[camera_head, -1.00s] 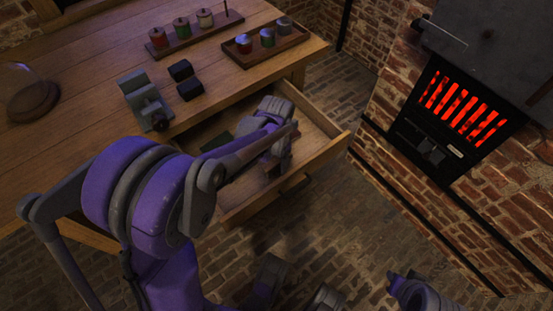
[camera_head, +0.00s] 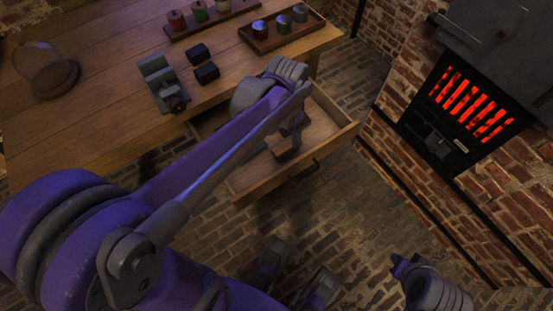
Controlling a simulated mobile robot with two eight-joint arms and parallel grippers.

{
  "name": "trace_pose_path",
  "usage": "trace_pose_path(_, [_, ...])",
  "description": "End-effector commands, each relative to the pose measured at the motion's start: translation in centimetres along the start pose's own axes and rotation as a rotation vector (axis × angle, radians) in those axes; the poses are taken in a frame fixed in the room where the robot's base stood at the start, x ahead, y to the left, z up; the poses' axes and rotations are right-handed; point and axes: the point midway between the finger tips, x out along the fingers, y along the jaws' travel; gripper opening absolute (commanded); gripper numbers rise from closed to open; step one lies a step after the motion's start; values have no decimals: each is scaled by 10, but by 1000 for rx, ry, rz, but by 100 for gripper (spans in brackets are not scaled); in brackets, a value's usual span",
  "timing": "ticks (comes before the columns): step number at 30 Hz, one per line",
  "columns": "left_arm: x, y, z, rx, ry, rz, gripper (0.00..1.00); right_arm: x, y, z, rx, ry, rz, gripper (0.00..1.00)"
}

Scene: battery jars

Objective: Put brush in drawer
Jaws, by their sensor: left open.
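The wooden drawer (camera_head: 325,156) is pulled out of the workbench on its right part. My left gripper (camera_head: 291,138) points down into the drawer from above, open. A small dark brown shape (camera_head: 285,154) shows just under its fingers; it may be the brush, but it is too dark and too covered to be sure. No other brush can be made out. My left forearm hides the left part of the drawer. Purple and grey parts of my right arm show at the bottom; whether its jaws are open cannot be told.
The workbench (camera_head: 95,125) carries a grey metal device (camera_head: 162,82), two black blocks (camera_head: 206,72), a glass dome (camera_head: 45,70), a jar tray (camera_head: 281,37) and a rack of jars (camera_head: 212,20). A glowing furnace (camera_head: 470,105) stands right. Brick floor is clear beside the drawer.

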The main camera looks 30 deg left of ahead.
Motion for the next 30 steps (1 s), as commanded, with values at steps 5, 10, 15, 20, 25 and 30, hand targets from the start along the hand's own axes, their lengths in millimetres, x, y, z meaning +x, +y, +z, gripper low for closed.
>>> trace_pose_path(5, [-8, 41, 53, -126, 129, -38, 74, 0, 0, 0, 0, 0, 0, 25])
trace_pose_path(10, [0, 68, 94, -235, 244, -49, 74, 0, 0, 0, 0, 0, 0, 25])
trace_pose_path(15, [10, 82, 115, -300, 312, -46, 74, 0, 0, 0, 0, 0, 0, 25])
trace_pose_path(20, [12, 85, 120, -317, 330, -44, 74, 0, 0, 0, 0, 0, 0, 25])
trace_pose_path(25, [12, 84, 119, -317, 329, -44, 74, 0, 0, 0, 0, 0, 0, 25])
trace_pose_path(30, [12, 84, 119, -316, 329, -44, 74, 0, 0, 0, 0, 0, 0, 25])
